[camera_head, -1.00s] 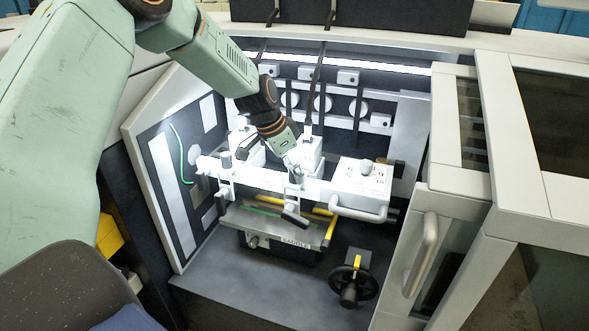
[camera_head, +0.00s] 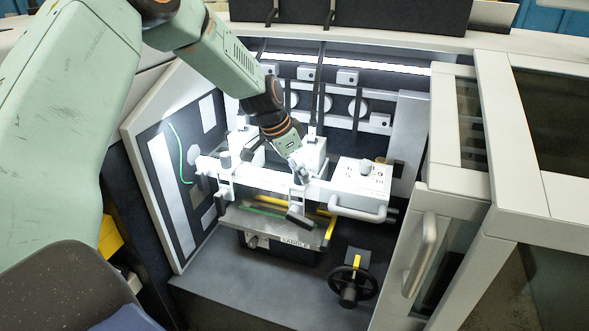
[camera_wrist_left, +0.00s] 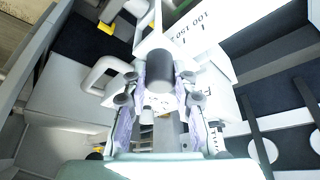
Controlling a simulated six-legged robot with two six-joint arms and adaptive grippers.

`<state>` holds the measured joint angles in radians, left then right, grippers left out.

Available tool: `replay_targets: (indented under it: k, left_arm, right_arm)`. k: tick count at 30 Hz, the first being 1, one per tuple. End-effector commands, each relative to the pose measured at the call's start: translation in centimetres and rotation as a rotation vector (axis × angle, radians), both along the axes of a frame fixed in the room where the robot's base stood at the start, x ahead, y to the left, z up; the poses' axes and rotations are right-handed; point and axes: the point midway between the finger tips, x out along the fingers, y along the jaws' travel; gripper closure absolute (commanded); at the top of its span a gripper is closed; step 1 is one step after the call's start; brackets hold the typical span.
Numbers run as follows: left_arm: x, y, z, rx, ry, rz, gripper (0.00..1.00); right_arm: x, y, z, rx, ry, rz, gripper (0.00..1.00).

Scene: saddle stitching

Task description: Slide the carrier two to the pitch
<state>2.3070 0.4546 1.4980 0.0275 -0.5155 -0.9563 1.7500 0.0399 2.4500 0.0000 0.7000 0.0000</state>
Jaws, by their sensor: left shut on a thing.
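A white rail (camera_head: 262,180) runs across the open machine bay and bears two carriers. The carrier at its middle (camera_head: 299,200) has a black lever at its foot. My left gripper (camera_head: 302,176) is shut on the dark knob on top of this carrier. In the left wrist view, the fingers (camera_wrist_left: 160,95) stand on both sides of the dark round knob (camera_wrist_left: 160,68). The pitch mark cannot be made out. A scale (camera_wrist_left: 190,30) with printed numbers shows in the left wrist view.
A white box (camera_head: 362,180) with a knob and a grab handle (camera_head: 357,213) stands at the rail's right end. Below are the saddle plate (camera_head: 270,226) and a black handwheel (camera_head: 350,285). A door with a handle (camera_head: 421,255) borders the bay at right.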

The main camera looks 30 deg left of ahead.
Motion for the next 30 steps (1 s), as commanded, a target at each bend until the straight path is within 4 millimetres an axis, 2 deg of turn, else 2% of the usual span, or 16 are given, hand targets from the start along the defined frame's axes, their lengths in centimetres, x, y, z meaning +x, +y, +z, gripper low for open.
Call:
replay_targets:
  k: [6,7,14,24,30]
  left_arm:
    - [0.0,0.1,0.0,0.001,0.000,0.000,1.00]
    - [0.0,0.1,0.0,0.000,-0.001,0.000,0.71]
    - [0.0,0.1,0.0,0.001,0.000,0.000,0.51]
    - [0.0,0.1,0.2,0.000,-0.001,0.001,0.50]
    - [-0.8,0.6,2.6,-0.002,-0.005,0.001,0.50]
  right_arm:
    - [0.0,0.0,0.0,0.000,0.000,0.000,0.50]
    - [0.0,0.0,0.0,0.000,0.000,0.000,0.50]
    - [0.0,0.0,0.0,0.000,0.000,0.000,0.50]
    - [0.0,0.0,0.0,0.000,0.000,0.000,0.50]
    - [0.0,0.0,0.0,0.000,0.000,0.000,0.50]
